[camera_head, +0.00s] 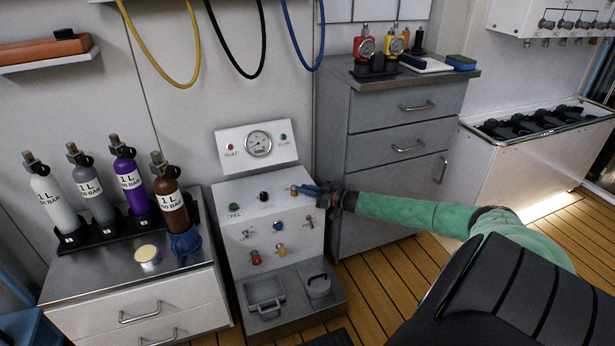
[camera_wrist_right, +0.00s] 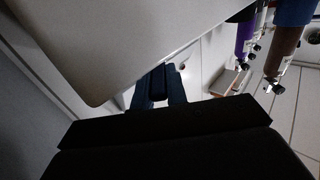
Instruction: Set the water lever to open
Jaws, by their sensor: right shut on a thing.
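The grey-white fill panel (camera_head: 262,208) stands against the wall, with a gauge board behind it. A small brass fitting (camera_head: 294,190) sits near the right end of its top; it looks like the base of the water lever, but no label is readable there. My right gripper (camera_head: 312,190) reaches in from the right, level with this fitting, its fingers pointing left. The gripper hides most of the lever. My left gripper is not in view.
Green and black knobs (camera_head: 264,196) sit left of the fitting. Red and yellow knobs (camera_head: 256,257) are on the panel front. Several bottles (camera_head: 130,182) stand on the left cabinet. A grey drawer cabinet (camera_head: 375,150) stands close behind my right arm.

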